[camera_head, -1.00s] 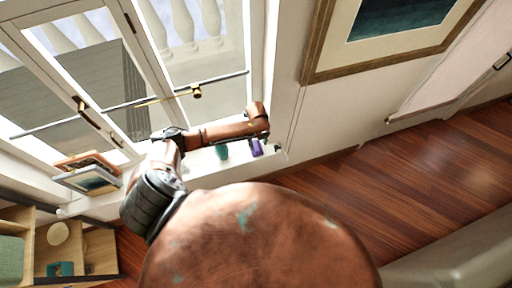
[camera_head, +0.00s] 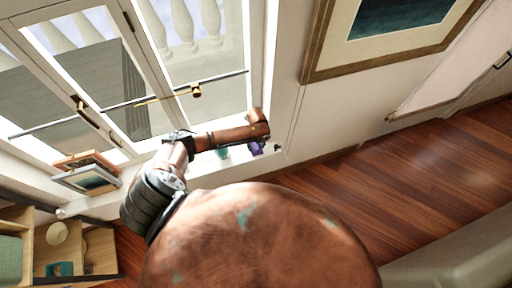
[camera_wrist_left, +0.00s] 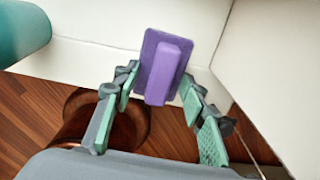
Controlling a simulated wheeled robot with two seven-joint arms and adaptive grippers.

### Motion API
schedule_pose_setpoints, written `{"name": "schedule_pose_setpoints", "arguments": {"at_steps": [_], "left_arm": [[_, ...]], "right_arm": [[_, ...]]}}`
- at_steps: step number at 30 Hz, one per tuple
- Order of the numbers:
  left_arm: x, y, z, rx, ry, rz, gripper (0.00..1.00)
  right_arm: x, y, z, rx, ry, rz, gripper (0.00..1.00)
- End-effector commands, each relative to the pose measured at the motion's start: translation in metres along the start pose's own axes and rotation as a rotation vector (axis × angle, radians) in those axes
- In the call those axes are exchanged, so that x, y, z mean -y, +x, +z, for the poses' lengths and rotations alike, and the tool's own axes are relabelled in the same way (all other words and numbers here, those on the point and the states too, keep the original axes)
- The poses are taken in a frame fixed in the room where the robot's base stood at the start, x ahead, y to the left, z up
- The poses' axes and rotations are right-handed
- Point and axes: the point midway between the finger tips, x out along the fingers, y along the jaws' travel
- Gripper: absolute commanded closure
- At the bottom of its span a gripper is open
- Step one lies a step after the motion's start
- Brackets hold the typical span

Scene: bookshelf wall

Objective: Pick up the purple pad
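The purple pad (camera_wrist_left: 152,45), a flat plate with a raised bar on it, is on the white window sill in the left wrist view. In the head view it shows as a small purple patch (camera_head: 256,149) just below the end of my left arm, partly covered. My left gripper (camera_wrist_left: 160,78) is open, with one green-padded finger on each side of the pad's lower part. Gaps show between the fingers and the raised bar. The head view mostly hides this gripper behind the arm. My right gripper is not in view.
A teal object (camera_wrist_left: 20,32) stands on the sill left of the pad; it also shows in the head view (camera_head: 222,153). Framed pictures (camera_head: 90,180) lean further left. The window (camera_head: 205,80) and white wall (camera_head: 320,120) are close behind. Wooden floor (camera_head: 400,165) lies right.

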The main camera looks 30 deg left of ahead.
Motion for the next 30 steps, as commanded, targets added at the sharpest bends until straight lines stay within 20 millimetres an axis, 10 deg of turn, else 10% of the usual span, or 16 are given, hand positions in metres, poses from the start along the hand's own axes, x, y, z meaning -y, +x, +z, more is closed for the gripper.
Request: {"name": "schedule_pose_setpoints", "arguments": {"at_steps": [18, 30], "left_arm": [[0.0000, -0.0005, 0.0001, 0.000, -0.001, 0.000, 1.00], [0.0003, -0.0034, 0.0003, 0.000, -0.001, 0.000, 1.00]], "right_arm": [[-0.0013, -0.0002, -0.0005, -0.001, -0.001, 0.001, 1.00], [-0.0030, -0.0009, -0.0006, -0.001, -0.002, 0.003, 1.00]]}}
